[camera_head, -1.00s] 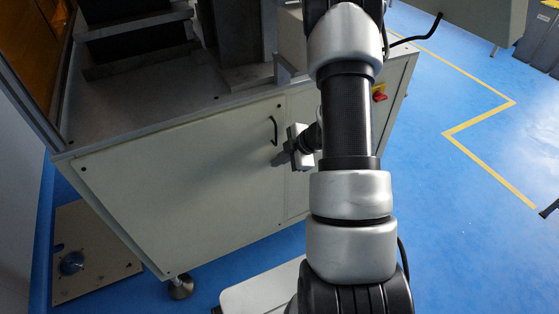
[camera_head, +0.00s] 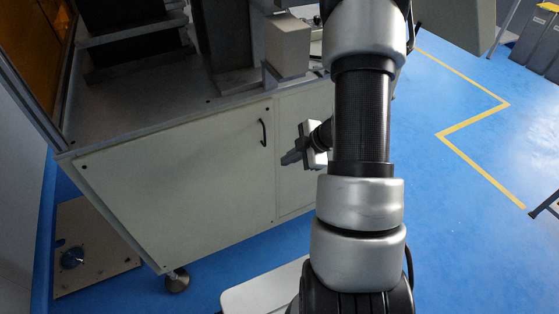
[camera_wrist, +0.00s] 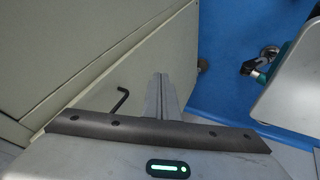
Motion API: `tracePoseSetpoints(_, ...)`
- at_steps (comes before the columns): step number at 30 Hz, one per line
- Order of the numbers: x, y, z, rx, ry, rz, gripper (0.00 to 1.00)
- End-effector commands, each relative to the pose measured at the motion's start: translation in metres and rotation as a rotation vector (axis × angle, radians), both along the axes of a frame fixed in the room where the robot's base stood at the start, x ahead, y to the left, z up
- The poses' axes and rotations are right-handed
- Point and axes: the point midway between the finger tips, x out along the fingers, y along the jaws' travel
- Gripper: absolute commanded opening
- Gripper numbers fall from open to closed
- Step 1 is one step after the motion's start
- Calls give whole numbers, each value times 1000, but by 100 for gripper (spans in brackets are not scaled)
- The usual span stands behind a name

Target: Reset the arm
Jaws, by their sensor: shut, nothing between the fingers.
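My gripper (camera_head: 290,159) is in front of the cabinet's front panel in the head view, beside the black door handle, pointing left. In the wrist view the fingers (camera_wrist: 160,90) are together with nothing between them. My arm's silver and black links run up the right middle of the head view and hide part of the cabinet. The cabinet (camera_head: 180,190) is cream-coloured with a grey metal top.
The black handle (camera_head: 263,132) is close to my gripper; it also shows in the wrist view (camera_wrist: 121,100). A light box (camera_head: 287,45) stands on the cabinet top. Blue floor (camera_head: 470,220) with a yellow line is open at right. A base plate (camera_head: 95,250) lies at lower left.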

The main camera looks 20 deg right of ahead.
Motion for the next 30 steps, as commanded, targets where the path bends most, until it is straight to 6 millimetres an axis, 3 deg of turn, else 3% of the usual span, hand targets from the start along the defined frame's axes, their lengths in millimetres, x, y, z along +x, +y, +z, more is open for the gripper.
tracePoseSetpoints(10,-5,-5,12,-3,-1,-4,0)
tracePoseSetpoints(14,12,-14,37,-54,-37,-73,0)
tracePoseSetpoints(17,35,-26,85,-126,-96,-213,0)
tracePoseSetpoints(18,42,-31,110,-152,-121,-289,0)
tracePoseSetpoints(22,42,-38,191,-186,-183,-558,0)
tracePoseSetpoints(27,-3,-19,269,-107,-183,-881,0)
tracePoseSetpoints(30,-43,7,295,-11,-135,-1033,0)
